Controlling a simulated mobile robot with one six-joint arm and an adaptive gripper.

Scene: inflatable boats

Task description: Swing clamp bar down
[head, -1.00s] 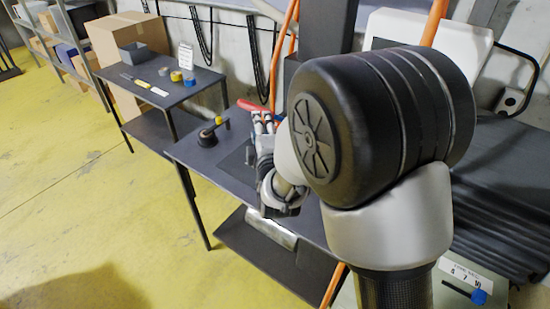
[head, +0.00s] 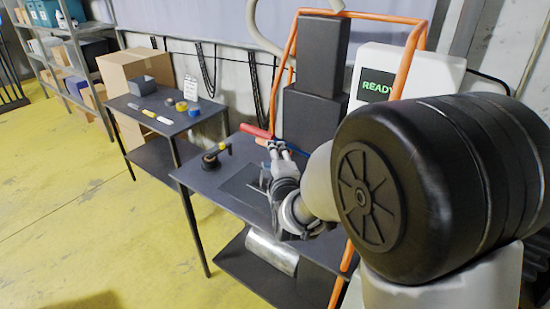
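A red bar (head: 255,131), which looks like the clamp bar's grip, shows above the back of the dark work table (head: 222,208). It lies nearly level, tilting slightly down to the right, and its right end is hidden at my fingers. My gripper (head: 277,149) is at that right end, over the table. Whether the fingers touch the bar or are closed on it cannot be made out. A dark flat plate (head: 240,186) lies on the table to the left of and below my gripper. My own arm hides the right side of the station.
A round dark fixture with a yellow-topped post (head: 211,158) stands on the table's left part. A metal roll (head: 271,253) lies on the lower shelf. A side table (head: 145,110) holds tapes and tools.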

